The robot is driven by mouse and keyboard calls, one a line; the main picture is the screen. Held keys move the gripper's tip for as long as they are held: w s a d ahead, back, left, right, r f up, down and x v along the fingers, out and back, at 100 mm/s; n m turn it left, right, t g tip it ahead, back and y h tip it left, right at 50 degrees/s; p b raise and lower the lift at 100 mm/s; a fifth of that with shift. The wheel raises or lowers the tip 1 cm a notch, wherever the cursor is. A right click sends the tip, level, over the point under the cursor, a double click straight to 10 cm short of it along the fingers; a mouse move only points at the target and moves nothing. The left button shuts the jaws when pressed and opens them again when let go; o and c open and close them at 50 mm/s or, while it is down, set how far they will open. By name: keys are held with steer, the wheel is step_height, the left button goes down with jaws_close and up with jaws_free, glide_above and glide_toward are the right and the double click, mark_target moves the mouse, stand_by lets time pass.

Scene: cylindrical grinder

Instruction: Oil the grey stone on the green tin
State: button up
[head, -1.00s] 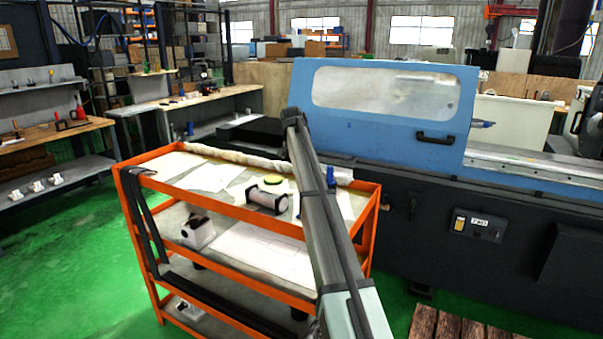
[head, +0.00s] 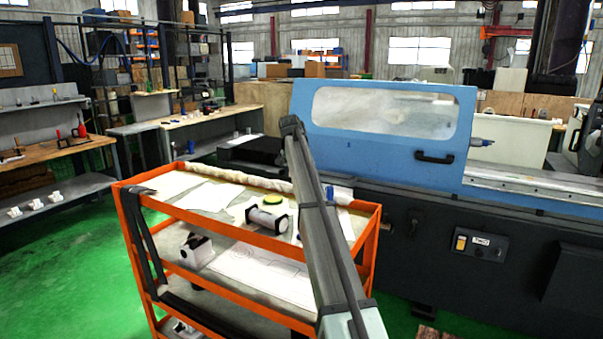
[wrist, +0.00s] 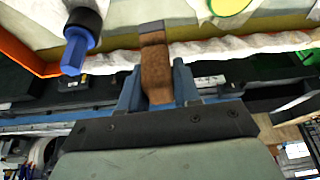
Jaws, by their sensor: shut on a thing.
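My gripper (wrist: 157,82) has its blue fingers shut on a brownish piece (wrist: 155,62) with a darker, greyish end in the wrist view. I cannot tell whether this piece is the grey stone. A round yellow-green thing, probably the green tin (head: 269,201), shows on the cart's top shelf in the head view, by a white rounded object with dark ends. Part of it also shows at the top edge of the wrist view (wrist: 231,5), right of the held piece and apart from it. The gripper is hidden in the head view.
A black-and-blue object (wrist: 79,42) is left of the held piece in the wrist view. The orange cart (head: 233,233) has raised rims, with papers and a crumpled cloth (head: 235,176) on top. The blue-and-black grinder (head: 388,130) stands right behind it.

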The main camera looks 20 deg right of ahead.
steer(key=w+a+f+n+t+y, duration=0.1)
steer(key=w+a+n+y, duration=0.2)
steer(key=w+a+n, duration=0.5)
steer(key=shift+w+a+f+n, duration=0.2)
steer(key=shift+w+a+n, duration=0.25)
steer(key=shift+w, duration=0.2)
steer(key=shift+f, duration=0.1)
steer(key=shift+f, duration=2.9)
steer(key=shift+f, duration=0.55)
steer(key=shift+r, duration=0.15)
step_height(320, 180, up, 7)
stand_by(0.9)
